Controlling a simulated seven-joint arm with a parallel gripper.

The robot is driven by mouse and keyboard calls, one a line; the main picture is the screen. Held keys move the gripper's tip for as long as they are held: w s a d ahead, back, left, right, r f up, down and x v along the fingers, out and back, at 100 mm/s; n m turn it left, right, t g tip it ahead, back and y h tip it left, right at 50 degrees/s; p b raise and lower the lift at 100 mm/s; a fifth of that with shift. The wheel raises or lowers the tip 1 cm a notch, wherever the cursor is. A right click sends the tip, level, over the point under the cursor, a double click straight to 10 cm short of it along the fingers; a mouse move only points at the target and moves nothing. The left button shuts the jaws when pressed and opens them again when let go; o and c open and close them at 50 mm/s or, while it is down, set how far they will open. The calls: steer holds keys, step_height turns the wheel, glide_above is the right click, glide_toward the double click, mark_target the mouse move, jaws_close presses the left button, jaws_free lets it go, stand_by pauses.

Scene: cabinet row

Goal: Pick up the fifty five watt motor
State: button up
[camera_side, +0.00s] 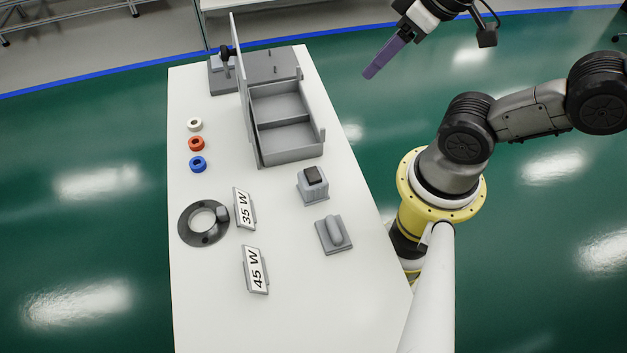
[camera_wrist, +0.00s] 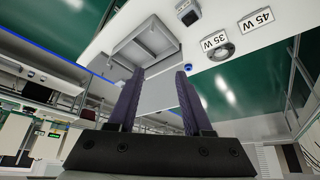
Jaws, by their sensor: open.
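No label reading 55 W shows in either view, and I cannot tell which object is the fifty five watt motor. A 35 W sign (camera_side: 244,209) and a 45 W sign (camera_side: 256,270) stand on the white table; both show in the wrist view, the 35 W sign (camera_wrist: 214,41) and the 45 W sign (camera_wrist: 257,20). My gripper (camera_side: 383,58) is raised beyond the table's right edge, away from the objects. In the wrist view its purple fingers (camera_wrist: 157,85) are apart, with nothing held between them.
A grey open-lidded box (camera_side: 290,154) stands at the table's back. White (camera_side: 195,118), red (camera_side: 196,137) and blue rings (camera_side: 198,157) line the left. A dark flanged ring (camera_side: 190,233), black-topped block (camera_side: 308,193) and grey handled plate (camera_side: 334,249) stand nearer. The front is clear.

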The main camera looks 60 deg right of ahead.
steer(key=shift+o, duration=0.2)
stand_by(0.3)
steer(key=o, duration=0.8)
steer(key=shift+c, duration=0.2)
